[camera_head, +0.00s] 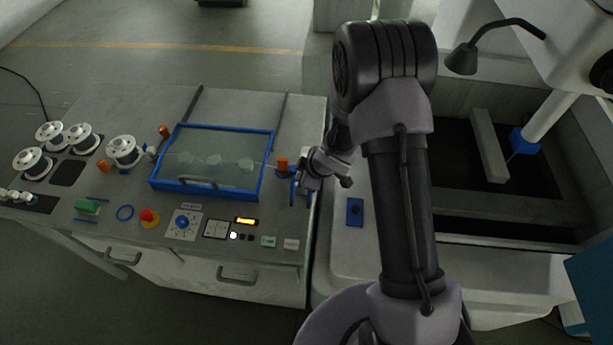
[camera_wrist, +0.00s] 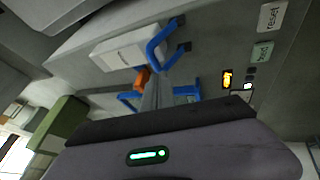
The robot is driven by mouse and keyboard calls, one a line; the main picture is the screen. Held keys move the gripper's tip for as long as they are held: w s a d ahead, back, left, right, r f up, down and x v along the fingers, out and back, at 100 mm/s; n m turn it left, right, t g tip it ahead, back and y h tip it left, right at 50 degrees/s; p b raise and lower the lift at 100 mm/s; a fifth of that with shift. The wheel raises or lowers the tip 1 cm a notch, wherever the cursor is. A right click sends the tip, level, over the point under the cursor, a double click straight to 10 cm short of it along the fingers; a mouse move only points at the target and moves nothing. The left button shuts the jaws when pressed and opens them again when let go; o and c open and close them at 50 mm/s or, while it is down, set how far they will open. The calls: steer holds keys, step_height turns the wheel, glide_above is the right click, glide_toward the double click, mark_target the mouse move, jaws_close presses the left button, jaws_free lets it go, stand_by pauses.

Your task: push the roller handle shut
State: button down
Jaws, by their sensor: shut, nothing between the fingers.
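A blue bent handle (camera_wrist: 160,42) stands beside a white labelled block (camera_wrist: 128,52) in the wrist view; I take it to be the roller handle. In the head view, a blue part (camera_head: 294,192) shows beside my gripper (camera_head: 301,184), at the right end of the console, partly hidden by it. My gripper also shows in the wrist view (camera_wrist: 157,86); it is shut and empty, its tips pointing towards the handle. I cannot tell whether they touch. An orange roller (camera_head: 283,164) is just left of the gripper.
A blue-framed clear cover (camera_head: 212,160) lies left of my gripper. White spools (camera_head: 124,151) stand on the console's left, with a red button (camera_head: 149,216) and display (camera_head: 246,222) in front. A machine tank (camera_head: 455,160) is on the right.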

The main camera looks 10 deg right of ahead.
steer(key=d+r+p, duration=0.3)
steer(key=r+p, duration=0.2)
steer(key=r, duration=0.5)
steer(key=shift+s+d, duration=0.4)
steer(key=shift+s, duration=0.05)
steer(key=shift+s, duration=0.1)
